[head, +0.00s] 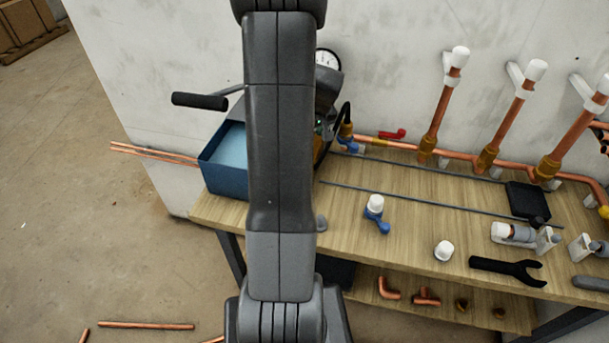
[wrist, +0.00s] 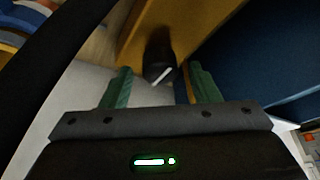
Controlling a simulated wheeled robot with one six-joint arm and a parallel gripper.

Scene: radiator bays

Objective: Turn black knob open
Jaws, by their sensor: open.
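The black knob (wrist: 160,52) shows in the wrist view, with a white line across its face, in front of a yellow-brown surface. My gripper (wrist: 159,72) is open, with its two green fingers apart. In the picture the knob lies between the fingertips, and I cannot tell whether either finger touches it. In the head view my arm hides both the knob and my gripper.
A test pump with a blue tank (head: 222,160), a black lever handle (head: 199,101) and a round gauge (head: 328,60) stands behind my arm. The wooden bench (head: 405,215) holds a black wrench (head: 508,269) and fittings. Copper pipes (head: 440,112) stand along the wall.

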